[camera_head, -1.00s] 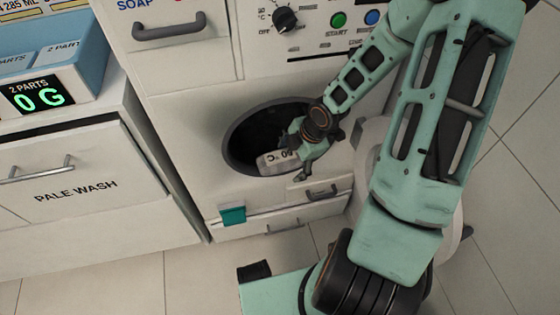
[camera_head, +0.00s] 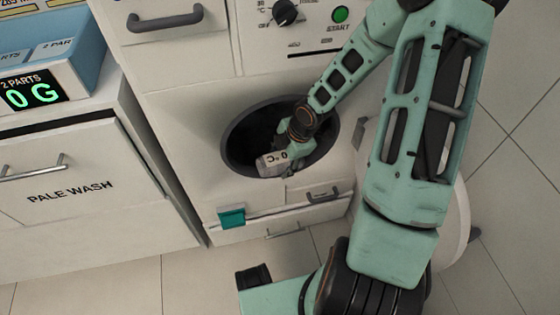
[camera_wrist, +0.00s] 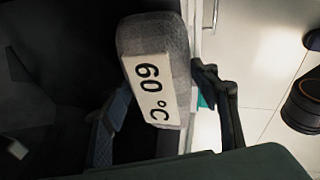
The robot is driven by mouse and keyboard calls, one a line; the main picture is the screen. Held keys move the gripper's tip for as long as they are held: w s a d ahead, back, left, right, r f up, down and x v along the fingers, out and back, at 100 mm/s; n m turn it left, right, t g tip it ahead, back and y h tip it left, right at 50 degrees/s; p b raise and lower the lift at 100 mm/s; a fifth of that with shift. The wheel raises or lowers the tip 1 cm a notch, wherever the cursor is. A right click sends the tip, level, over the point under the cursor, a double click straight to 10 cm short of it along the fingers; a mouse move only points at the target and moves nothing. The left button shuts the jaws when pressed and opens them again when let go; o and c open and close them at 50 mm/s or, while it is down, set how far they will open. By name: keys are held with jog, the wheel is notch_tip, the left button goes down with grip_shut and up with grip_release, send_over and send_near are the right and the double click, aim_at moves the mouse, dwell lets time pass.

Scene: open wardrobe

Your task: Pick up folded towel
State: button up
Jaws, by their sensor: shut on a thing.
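The folded towel is a grey, thick bundle with a white band reading "60 °C". It lies at the mouth of the round dark opening (camera_head: 236,125) in the white front, and its label end (camera_head: 270,164) shows there. In the wrist view the towel (camera_wrist: 172,48) stands upright, its label facing the camera. My gripper (camera_head: 288,163) reaches into the opening from the upper right and is shut on the towel, with a dark finger along its right side in the wrist view.
A cabinet labelled PALE WASH (camera_head: 70,192) stands left, with a blue display box (camera_head: 50,75) on top. Tiled floor lies in front.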

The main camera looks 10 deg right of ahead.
jog(key=shift+c, duration=0.9)
